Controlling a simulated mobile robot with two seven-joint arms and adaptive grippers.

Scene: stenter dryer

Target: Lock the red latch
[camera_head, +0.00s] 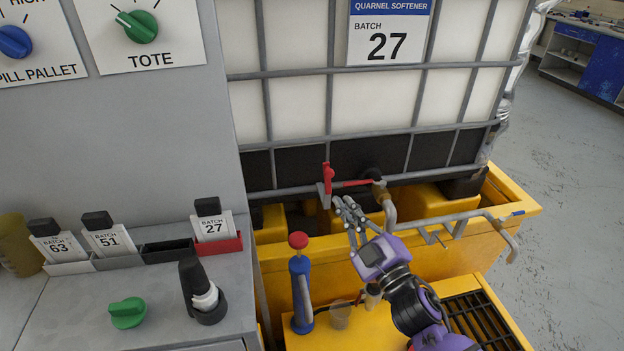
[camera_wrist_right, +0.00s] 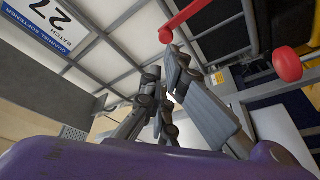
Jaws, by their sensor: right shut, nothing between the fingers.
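The red latch (camera_head: 327,178) stands upright on a grey bracket in front of the tank's cage, at the left end of a red valve lever (camera_head: 354,183). The lever lies roughly level and runs right to the valve. My right gripper (camera_head: 350,213) is shut and empty, just below and to the right of the latch; no contact is clear. In the right wrist view its grey fingers (camera_wrist_right: 180,90) are close together, with a red bar (camera_wrist_right: 187,18) and a red rounded piece (camera_wrist_right: 287,65) beyond; which is the latch is unclear. My left gripper is not in view.
A bent grey pipe (camera_head: 460,218) runs right of my gripper. Below stand a blue post with a red knob (camera_head: 298,240) and a clear cup (camera_head: 340,315). A grey console (camera_head: 150,265) with batch cards is at left. The yellow pallet (camera_head: 275,232) lies under the tank.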

